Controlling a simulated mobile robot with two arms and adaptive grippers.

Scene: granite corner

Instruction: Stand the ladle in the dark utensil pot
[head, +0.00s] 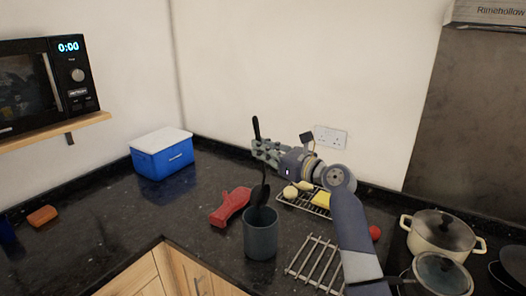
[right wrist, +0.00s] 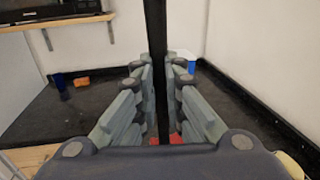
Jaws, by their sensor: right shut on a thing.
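The black ladle (head: 264,176) hangs upright, bowl down, from my right gripper (head: 262,152). My right gripper is shut on its handle, whose top sticks up above the fingers. In the right wrist view the handle (right wrist: 157,60) runs straight between the two fingers. The dark grey utensil pot (head: 260,238) stands on the counter, below and nearer than the gripper. The ladle's lower end shows at the pot's mouth; I cannot tell whether it is inside the rim. My left gripper is not in view.
A red object (head: 231,206) lies left of the pot. A metal rack (head: 315,262) lies to its right. A wire tray (head: 304,203) with food sits behind. A blue cooler (head: 163,158) stands at the back left. The left counter is mostly clear.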

